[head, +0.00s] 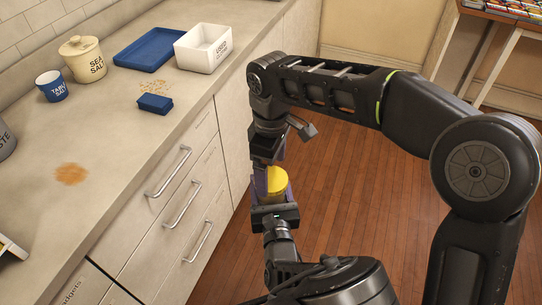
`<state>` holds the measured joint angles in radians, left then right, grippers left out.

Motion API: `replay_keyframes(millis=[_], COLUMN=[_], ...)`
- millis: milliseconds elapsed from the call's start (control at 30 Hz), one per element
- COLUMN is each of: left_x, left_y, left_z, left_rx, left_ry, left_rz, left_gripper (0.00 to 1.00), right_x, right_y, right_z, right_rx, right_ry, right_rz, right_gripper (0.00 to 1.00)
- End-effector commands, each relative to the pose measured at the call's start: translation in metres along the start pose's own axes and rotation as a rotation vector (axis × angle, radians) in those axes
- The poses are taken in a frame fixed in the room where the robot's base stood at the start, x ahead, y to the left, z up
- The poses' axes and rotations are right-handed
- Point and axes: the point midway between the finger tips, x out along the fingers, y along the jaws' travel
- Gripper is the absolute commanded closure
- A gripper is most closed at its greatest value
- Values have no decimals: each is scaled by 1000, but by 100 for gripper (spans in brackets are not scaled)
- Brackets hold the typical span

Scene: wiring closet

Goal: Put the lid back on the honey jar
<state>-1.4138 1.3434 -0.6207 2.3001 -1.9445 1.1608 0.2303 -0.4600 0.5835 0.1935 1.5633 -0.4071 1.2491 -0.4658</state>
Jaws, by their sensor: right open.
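The honey jar (272,198) is a small gold-brown jar held above the floor, to the right of the counter. A round yellow lid (272,179) appears to sit on its top; how well it is seated I cannot tell. My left gripper (273,194) comes up from below, its purple fingers on both sides of the jar, and seems to be shut on it. My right gripper (270,163) points down just above and behind the lid. It is open, and its fingertips are partly hidden by the lid and the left fingers.
The counter (120,195) at the left bears a cream canister (83,65), a blue cup (52,88), a blue tray (151,48), a white bin (204,51), a blue sponge (155,104) and a brown stain (71,174). Drawer handles (170,172) stick out from its front.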

Motion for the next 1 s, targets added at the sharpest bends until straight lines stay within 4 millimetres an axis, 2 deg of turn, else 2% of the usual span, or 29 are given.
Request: replay_keyframes(millis=[100, 200, 533, 1000], left_x=[0, 0, 0, 0], left_y=[0, 0, 0, 0], left_z=[1, 1, 1, 1], left_rx=[-1, -1, -1, -1], left_ry=[-2, -2, -2, -2], left_rz=[0, 0, 0, 0], left_gripper=[100, 100, 100, 100], right_x=[15, 23, 26, 26], right_y=[0, 0, 0, 0], right_z=[0, 0, 0, 0], right_rx=[-1, -1, 0, 0], right_ry=[-2, -1, 0, 1], right_rz=[-2, -1, 0, 0], right_gripper=[11, 11, 11, 49])
